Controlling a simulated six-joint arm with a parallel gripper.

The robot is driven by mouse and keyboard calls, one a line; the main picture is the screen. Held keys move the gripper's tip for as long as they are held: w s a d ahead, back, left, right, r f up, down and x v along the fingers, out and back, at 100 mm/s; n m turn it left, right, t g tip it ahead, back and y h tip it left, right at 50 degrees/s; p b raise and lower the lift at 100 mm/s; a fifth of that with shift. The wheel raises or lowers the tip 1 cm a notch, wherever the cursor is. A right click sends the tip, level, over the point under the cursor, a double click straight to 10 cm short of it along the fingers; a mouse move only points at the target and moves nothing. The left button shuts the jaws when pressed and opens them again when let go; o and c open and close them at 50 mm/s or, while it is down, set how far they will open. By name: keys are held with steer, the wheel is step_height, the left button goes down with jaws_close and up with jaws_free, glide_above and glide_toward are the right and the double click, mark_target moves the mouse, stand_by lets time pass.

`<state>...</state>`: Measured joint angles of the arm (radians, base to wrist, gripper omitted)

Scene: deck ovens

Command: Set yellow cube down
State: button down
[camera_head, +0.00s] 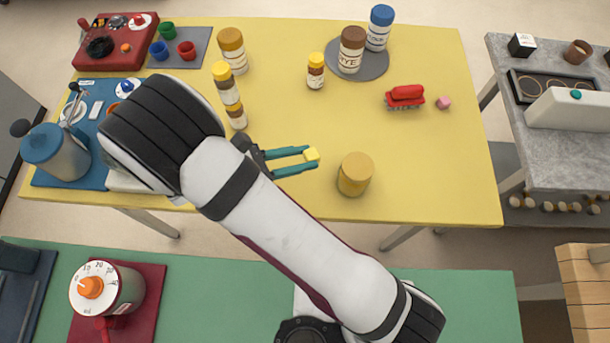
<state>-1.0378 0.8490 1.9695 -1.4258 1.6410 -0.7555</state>
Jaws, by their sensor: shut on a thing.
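The small yellow cube (312,154) is at the tips of my gripper's two teal fingers. My gripper (311,158) is shut on it, over the yellow table (420,165) and left of a tan round canister (355,174). The cube's top and a side show; part of it is hidden by the fingers. I cannot tell whether the cube touches the table or is held above it.
A small capped bottle (316,70) and a grey round tray (374,69) with two jars are farther back. Table between is clear.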

mark_target(302, 185)
steer(key=shift+m+g+h, duration=0.3)
steer(key=shift+m+g, duration=0.2)
steer(key=f, duration=1)
steer(key=shift+s+d, duration=0.2)
steer(key=shift+s, duration=0.05)
steer(key=shift+f, duration=0.2)
steer(key=c, duration=0.6)
jaws_free()
